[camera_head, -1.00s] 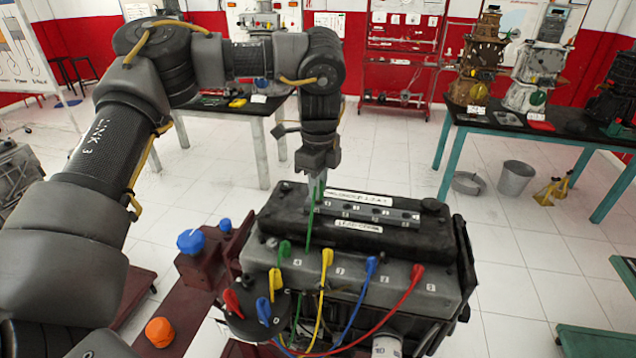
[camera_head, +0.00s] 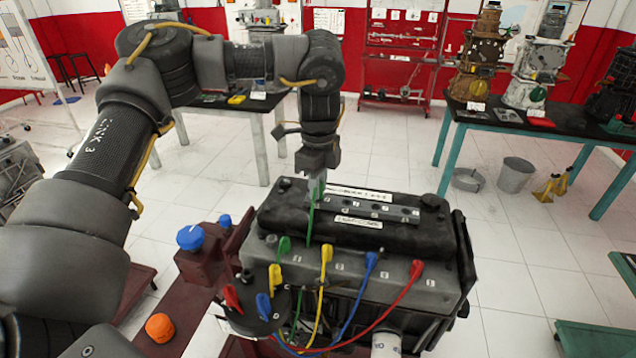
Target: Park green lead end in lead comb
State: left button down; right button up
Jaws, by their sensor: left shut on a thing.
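My left gripper (camera_head: 317,186) is above the left end of the lead comb (camera_head: 378,209), a grey numbered bar on top of the black engine cover. It is shut on the green lead end, and the green lead (camera_head: 310,223) hangs from the fingers down the front of the cover. The fingers hide much of the held end. I cannot tell whether it touches the comb. Another green boot (camera_head: 283,246) sits at the left of the engine's front row. My right gripper is out of view.
Yellow (camera_head: 327,254), blue (camera_head: 371,262) and red (camera_head: 417,270) boots stand along the engine front. A dark distributor cap (camera_head: 257,316) with coloured boots is at lower left. Blue (camera_head: 190,238) and orange (camera_head: 160,327) knobs are nearby.

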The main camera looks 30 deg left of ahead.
pick_arm(q)
jog(key=shift+f, duration=0.1)
jog(key=c, duration=1.2)
grip_release()
notch_tip(320, 180, up, 11)
jog(key=shift+f+b, duration=0.1)
jog(key=shift+b, duration=0.45)
